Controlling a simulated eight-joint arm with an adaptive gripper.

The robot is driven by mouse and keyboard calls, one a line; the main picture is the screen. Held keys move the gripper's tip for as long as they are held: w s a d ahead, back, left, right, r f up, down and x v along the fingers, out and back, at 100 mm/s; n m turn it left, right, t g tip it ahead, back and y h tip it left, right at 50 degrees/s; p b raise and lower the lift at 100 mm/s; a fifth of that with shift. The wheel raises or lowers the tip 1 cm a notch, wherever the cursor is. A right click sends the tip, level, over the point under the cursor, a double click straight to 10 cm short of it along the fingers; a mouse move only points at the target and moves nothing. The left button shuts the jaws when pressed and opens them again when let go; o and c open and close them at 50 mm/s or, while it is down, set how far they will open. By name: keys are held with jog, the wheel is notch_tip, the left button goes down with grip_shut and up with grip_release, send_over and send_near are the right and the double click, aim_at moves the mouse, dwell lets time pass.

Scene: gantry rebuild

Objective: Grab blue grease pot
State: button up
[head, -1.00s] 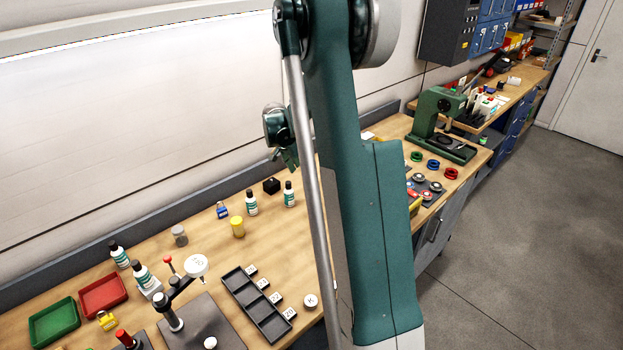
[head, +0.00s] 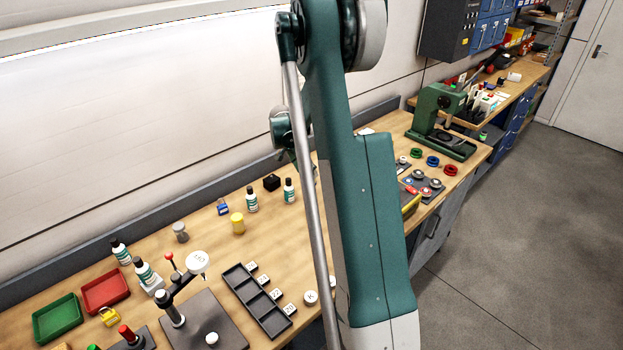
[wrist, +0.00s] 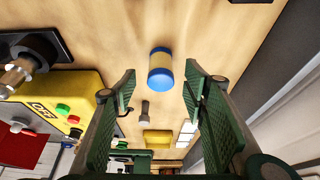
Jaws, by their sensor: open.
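The blue grease pot (wrist: 160,71), a small cylinder with blue ends and a pale band, shows in the wrist view on the wooden bench top. My gripper (wrist: 160,77) is open, with one green finger on each side of the picture and the pot in the gap between their tips as seen. The pot appears beyond the fingertips and I see no contact; the exact distance is unclear. I cannot make out this pot in the head view, where my arm covers part of the bench.
In the wrist view, a yellow box with buttons (wrist: 62,100) lies left of my fingers, near a dark fitting (wrist: 40,50). In the head view, a yellow pot (head: 237,223), grey pot (head: 180,233), bottles and a dark divided tray (head: 258,302) stand left of my arm.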

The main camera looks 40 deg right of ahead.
jog(key=shift+d+f, duration=0.15)
jog(key=shift+f, duration=0.2)
jog(key=shift+x, duration=2.65)
jog(key=shift+d+r, duration=0.1)
jog(key=c, duration=1)
